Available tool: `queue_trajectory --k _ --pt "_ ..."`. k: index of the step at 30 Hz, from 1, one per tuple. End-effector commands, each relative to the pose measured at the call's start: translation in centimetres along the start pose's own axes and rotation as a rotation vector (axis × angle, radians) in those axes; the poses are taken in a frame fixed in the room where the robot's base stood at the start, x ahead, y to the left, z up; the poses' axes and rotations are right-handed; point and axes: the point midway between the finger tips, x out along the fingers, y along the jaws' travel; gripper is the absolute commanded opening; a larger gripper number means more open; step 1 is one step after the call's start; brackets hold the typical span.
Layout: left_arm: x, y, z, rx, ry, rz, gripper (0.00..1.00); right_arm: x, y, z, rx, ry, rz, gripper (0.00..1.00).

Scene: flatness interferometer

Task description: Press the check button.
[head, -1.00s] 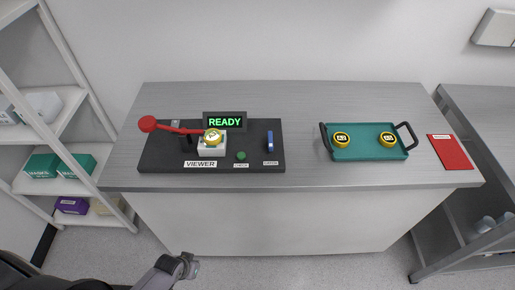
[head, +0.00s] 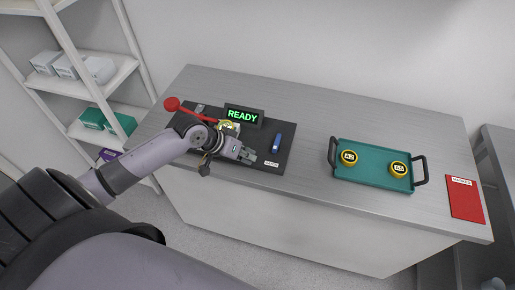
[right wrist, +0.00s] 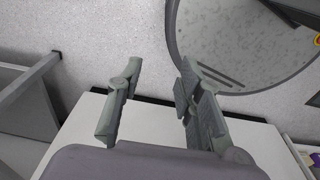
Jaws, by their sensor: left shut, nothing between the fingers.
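The black instrument board (head: 285,152) lies on the left part of the counter, with a lit green READY display (head: 242,114) at its back. My left gripper (head: 250,157) is shut and empty over the front middle of the board. The green check button and its label are hidden behind this gripper. Whether the fingertips touch the button cannot be told. A red-knobbed lever (head: 172,104) reaches to the viewer block, which is mostly covered by my left arm; a yellow round piece (head: 226,125) shows there. My right gripper (right wrist: 160,75) is open and empty in the right wrist view.
A blue upright piece (head: 277,143) stands on the board just right of my left gripper. A teal tray (head: 372,175) holds two yellow round pieces, A2 (head: 348,158) and A3 (head: 398,169). A red mat (head: 465,200) lies at the counter's right end. Shelves stand left.

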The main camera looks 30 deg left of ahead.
Motion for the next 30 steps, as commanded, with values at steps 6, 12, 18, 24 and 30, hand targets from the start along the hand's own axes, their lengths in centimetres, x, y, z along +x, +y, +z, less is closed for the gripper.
queue_trajectory --k 6,12,18,24,30 --pt "-3.9 -1.9 -6.8 -0.116 0.083 0.041 0.0 -0.3 -0.2 -0.1 0.001 0.0 -0.003 0.33" --pt "-5.3 -2.4 -8.9 -0.16 0.113 0.061 0.0 -0.4 -1.9 -0.4 0.008 0.005 -0.022 0.33" --pt "-5.4 -2.4 -9.1 -0.165 0.116 0.063 0.0 -0.4 -1.6 -0.4 0.006 0.004 -0.019 0.33" --pt "-5.3 -2.4 -9.0 -0.164 0.115 0.062 0.0 -0.2 -1.4 -0.3 0.005 0.003 -0.016 0.33" --pt "-4.5 -2.8 -8.5 -0.163 0.115 0.062 0.0 0.9 -1.2 -0.1 0.005 0.002 -0.013 0.33"
